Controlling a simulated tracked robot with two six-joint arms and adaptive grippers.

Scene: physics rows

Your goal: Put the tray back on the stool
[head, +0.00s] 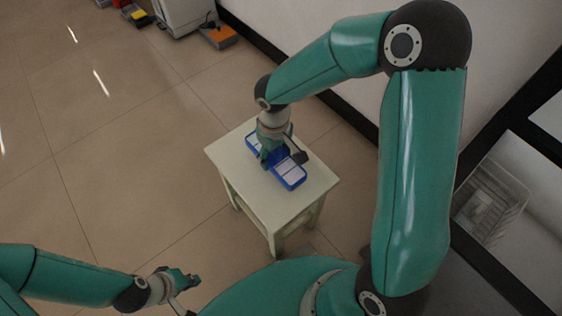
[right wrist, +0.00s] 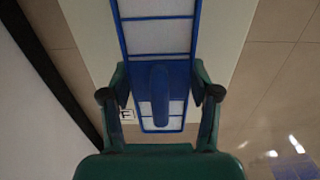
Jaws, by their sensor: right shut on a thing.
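The tray (head: 291,176) is blue with pale compartments and a raised blue handle in the middle. It lies level over the top of the pale square stool (head: 252,192); I cannot tell whether it touches the top. My right gripper (head: 273,155) reaches down from above and is shut on the tray, hiding its middle. In the right wrist view the tray (right wrist: 158,42) runs between the two fingers, with the stool top (right wrist: 226,35) behind it. My left gripper (head: 184,280) is low at the left, away from the stool; its opening is unclear.
A wall with a dark skirting runs behind the stool. A clear wire basket (head: 490,203) stands at the right. An orange-and-grey box (head: 218,36) and a white cabinet (head: 185,14) stand at the back. The tiled floor left of the stool is free.

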